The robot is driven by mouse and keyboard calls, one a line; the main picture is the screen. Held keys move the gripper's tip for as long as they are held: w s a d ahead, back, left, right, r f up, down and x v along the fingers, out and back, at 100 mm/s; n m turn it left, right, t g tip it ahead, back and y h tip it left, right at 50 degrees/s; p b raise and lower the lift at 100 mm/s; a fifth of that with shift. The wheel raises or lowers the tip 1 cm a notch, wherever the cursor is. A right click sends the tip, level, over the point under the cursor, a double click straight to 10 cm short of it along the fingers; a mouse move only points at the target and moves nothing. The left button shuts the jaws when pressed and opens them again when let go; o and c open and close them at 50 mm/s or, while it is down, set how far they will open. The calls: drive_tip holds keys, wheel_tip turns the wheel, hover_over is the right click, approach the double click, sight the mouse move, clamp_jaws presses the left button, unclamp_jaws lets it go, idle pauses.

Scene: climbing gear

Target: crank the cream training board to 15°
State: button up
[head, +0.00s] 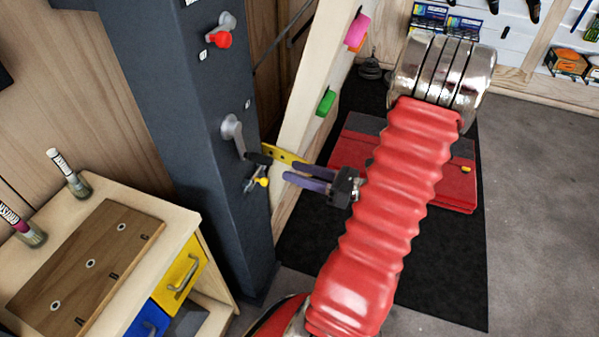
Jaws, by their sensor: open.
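The cream training board (302,120) leans beside a dark column (165,100), carrying a pink hold and a green hold. A grey crank (234,134) with a dark handle (259,158) sticks out of the column's side. A yellow strip with dark marks (285,155) shows just right of the handle, partly behind my gripper. A small yellow-knobbed part (262,182) is below the handle. My gripper (279,169) is open, its two purple fingers pointing left toward the handle. The fingertips are close to the handle; I cannot tell whether they touch it.
A second crank with a red knob (222,39) is higher on the column. A wooden cabinet (190,215) with yellow and blue drawers stands at left, with a wooden board (90,265) and brush-like items on top. A red folded mat (355,150) lies on black flooring (440,270) behind my arm.

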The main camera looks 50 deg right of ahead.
drive_tip(key=shift+a+f, duration=0.1)
drive_tip(key=shift+f, duration=0.15)
drive_tip(key=c, duration=0.3)
drive_tip(key=shift+w+d+f, duration=0.15)
drive_tip(key=shift+d+f, duration=0.05)
drive_tip(key=shift+c, duration=0.9)
drive_tip(key=d+n, duration=0.1)
drive_tip(key=d+f+n, duration=0.1)
drive_tip(key=n, duration=0.1)
drive_tip(key=w+d+n+y, duration=0.1)
drive_tip(key=d, duration=0.1)
drive_tip(key=shift+d+f+g, duration=0.1)
drive_tip(key=shift+f+g, duration=0.05)
drive_tip(key=shift+g, duration=0.15)
clamp_jaws()
drive_tip(key=d+n+y, duration=0.1)
drive_tip(key=d+n, duration=0.2)
drive_tip(key=n, duration=0.7)
drive_tip(key=d+r+n+g+y, duration=0.1)
drive_tip(key=d+n+y, duration=0.1)
drive_tip(key=n, duration=0.8)
drive_tip(key=shift+w+d+r, duration=0.25)
drive_tip(key=shift+d, duration=0.3)
